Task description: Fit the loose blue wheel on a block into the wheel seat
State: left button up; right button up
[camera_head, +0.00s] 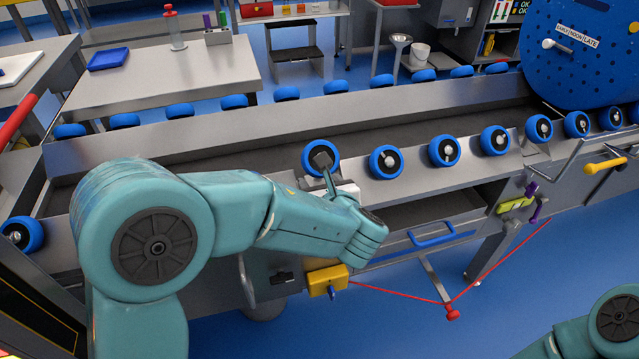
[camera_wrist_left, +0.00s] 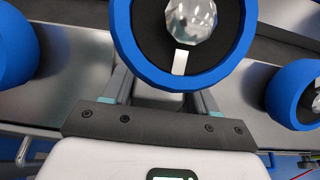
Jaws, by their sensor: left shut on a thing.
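A blue wheel (camera_head: 309,153) with a dark hub stands at the front rim of the grey trough, in line with the wheels to its right. My left gripper (camera_head: 324,170) reaches it from the front and is shut on it. In the left wrist view the same wheel (camera_wrist_left: 131,50) fills the top middle, its pale round hub end facing the camera, and the fingers of my left gripper (camera_wrist_left: 162,92) run up behind its lower rim. My right gripper is out of view.
Several mounted blue wheels, the nearest one (camera_head: 386,162) to the right, line the front of the trough (camera_head: 230,144). Another wheel (camera_head: 22,234) sits at far left. A yellow box (camera_head: 327,280) with a red cord hangs below. A large blue disc (camera_head: 580,60) stands at the back right.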

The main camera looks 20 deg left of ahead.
pick_arm(q)
jog(key=shift+f+b, duration=0.35)
jog(key=shift+b, duration=0.1)
dwell(0.3)
jog(key=shift+r, duration=0.15)
jog(key=shift+r+p, duration=0.25)
jog(key=shift+p, duration=0.1)
